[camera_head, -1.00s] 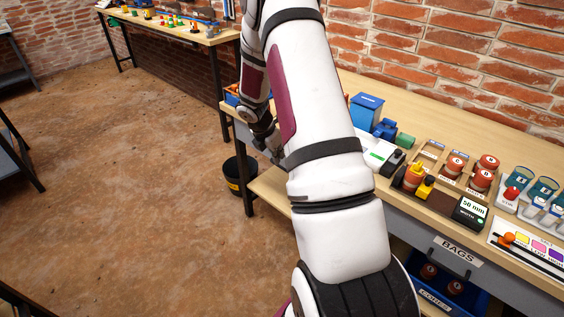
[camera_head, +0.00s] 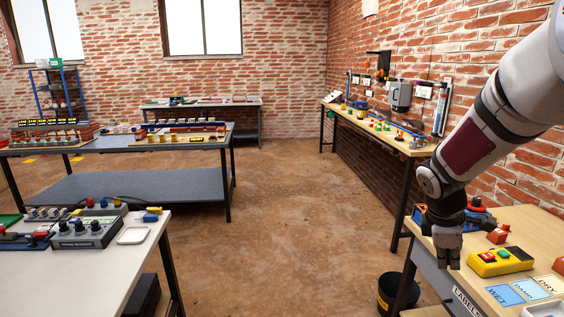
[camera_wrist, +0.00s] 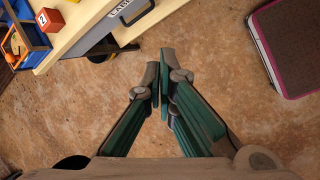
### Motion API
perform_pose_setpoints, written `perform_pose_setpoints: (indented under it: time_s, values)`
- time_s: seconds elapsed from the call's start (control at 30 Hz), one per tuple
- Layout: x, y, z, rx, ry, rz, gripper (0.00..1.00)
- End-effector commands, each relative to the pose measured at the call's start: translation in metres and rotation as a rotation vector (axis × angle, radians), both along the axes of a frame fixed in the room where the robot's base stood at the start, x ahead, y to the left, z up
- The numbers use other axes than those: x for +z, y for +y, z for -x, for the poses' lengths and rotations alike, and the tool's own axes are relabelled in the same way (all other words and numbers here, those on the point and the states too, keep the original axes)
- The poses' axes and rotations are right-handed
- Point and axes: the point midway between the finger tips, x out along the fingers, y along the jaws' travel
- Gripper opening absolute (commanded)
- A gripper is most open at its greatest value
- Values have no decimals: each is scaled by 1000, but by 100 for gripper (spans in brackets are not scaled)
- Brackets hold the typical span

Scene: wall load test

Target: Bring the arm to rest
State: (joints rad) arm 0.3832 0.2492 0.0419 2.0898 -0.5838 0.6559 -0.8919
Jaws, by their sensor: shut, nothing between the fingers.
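My arm comes in from the upper right of the head view and bends down at its elbow. My gripper (camera_head: 449,262) hangs at the near left corner of the right-hand workbench (camera_head: 520,226), pointing down. In the wrist view my gripper (camera_wrist: 156,92) shows its two green-sided fingers brought together at the tips, shut and empty, with bare floor below them. The wrist view shows the bench edge at the upper left, apart from the fingers.
A yellow box with buttons (camera_head: 501,261) and WET, DAMP and DRY cards lie on the right bench. A black bucket (camera_head: 392,292) stands on the floor beside it. A white table (camera_head: 95,270) is at the left. The middle floor is clear.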

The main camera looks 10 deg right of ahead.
Motion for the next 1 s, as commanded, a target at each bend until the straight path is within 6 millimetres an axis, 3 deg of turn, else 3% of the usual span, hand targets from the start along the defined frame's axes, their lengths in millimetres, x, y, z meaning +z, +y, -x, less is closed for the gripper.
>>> perform_pose_setpoints:
  time_s: [0.03, 0.1, 0.4, 0.73, 0.83, 1.0]
  values:
    - [23, 16, 10, -48, -42, -10, 0]
    - [45, 36, 25, -129, -98, -35, 0]
    - [116, 122, 103, -457, -303, -200, 0]
    - [147, 199, 199, -773, -429, -459, 0]
    - [148, 213, 218, -833, -437, -519, 0]
    - [148, 225, 234, -888, -439, -572, 0]
